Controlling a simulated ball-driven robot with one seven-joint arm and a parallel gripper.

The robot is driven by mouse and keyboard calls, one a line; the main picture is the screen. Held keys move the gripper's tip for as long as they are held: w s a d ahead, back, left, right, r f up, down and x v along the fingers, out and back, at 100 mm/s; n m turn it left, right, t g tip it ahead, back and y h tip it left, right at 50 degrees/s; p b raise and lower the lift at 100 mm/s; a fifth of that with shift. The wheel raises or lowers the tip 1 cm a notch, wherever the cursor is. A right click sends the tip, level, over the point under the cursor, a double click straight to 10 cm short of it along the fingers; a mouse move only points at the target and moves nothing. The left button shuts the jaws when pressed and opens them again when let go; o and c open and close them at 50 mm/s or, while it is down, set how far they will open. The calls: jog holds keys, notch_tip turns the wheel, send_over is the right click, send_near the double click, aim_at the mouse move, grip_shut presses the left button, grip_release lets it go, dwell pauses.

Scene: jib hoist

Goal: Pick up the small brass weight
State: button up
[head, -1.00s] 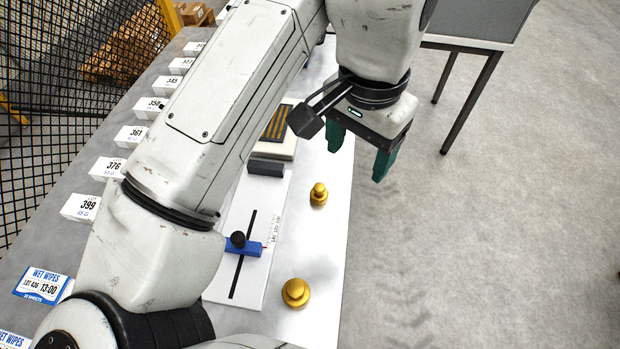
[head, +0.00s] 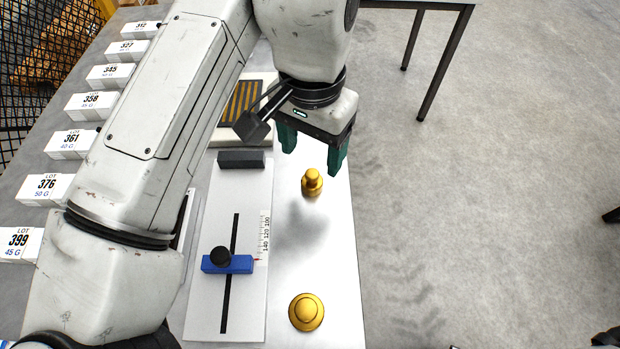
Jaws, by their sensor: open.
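The small brass weight (head: 312,183) stands upright on the white surface (head: 340,262), near its right edge. A larger brass weight (head: 306,312) stands on the same surface, closer to the bottom of the picture. My gripper (head: 311,160) has two green fingers, open and pointing down. It is empty and appears above and a little beyond the small weight, with the weight just below the gap between the fingers in the picture. I cannot tell the exact height of the fingers.
A white board with a slot, a scale and a blue slider (head: 228,263) with a black knob lies left of the weights. Several numbered white boxes (head: 71,143) line the left.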

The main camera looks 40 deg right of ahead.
aim_at(312, 173)
jog(key=shift+w+d+f, duration=0.1)
jog(key=shift+f, duration=1.8)
jog(key=shift+w+d+f, duration=0.1)
jog(key=shift+f, duration=1.75)
grip_shut()
